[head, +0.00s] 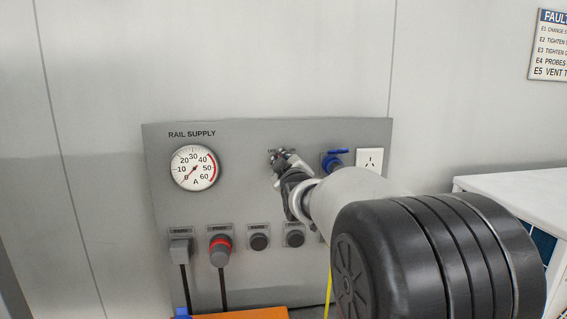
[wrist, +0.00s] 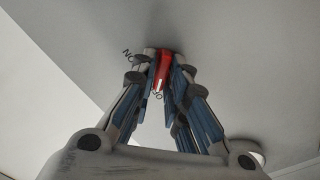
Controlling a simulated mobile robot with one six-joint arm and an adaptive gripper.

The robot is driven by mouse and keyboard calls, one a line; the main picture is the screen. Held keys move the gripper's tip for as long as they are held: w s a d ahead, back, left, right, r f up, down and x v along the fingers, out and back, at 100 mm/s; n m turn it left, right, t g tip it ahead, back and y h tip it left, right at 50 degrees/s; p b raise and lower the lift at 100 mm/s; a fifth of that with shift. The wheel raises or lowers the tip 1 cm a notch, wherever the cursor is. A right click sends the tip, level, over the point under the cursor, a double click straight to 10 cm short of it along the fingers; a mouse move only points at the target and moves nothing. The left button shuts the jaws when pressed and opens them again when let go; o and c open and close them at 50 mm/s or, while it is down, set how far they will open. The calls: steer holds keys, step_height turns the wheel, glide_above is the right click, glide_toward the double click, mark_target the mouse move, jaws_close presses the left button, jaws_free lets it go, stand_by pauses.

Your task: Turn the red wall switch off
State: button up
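The red switch (wrist: 163,68) shows in the wrist view as a narrow red handle on the grey panel, with a small white mark near its lower end. Small dark lettering stands beside it and below it, turned and partly covered. My gripper (wrist: 163,57) has its two fingers close on both sides of the handle and looks shut on it. In the head view my gripper (head: 277,157) is at the upper middle of the grey panel (head: 240,205) marked RAIL SUPPLY. The red switch is hidden there behind the gripper.
A white-topped cabinet (head: 515,190) stands at right.

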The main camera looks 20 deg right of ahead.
steer(key=shift+o, duration=1.3)
steer(key=shift+s, duration=0.1)
steer(key=v, duration=1.2)
steer(key=s+a+f+m+g+y, duration=0.1)
steer(key=s+a+f+m+g, duration=0.1)
steer(key=s+a+f+g, duration=0.2)
steer(key=s+a+f+m+g+y, duration=0.2)
steer(key=s+a+f+g, duration=0.2)
steer(key=s+f, duration=0.6)
steer(key=s+a+f+m+g+y, duration=0.2)
steer(key=s+a+f+g, duration=0.2)
steer(key=s, duration=1.5)
steer(key=a+f, duration=0.3)
steer(key=a, duration=0.1)
steer(key=shift+s+f+g, duration=0.2)
steer(key=shift+f+g, duration=0.2)
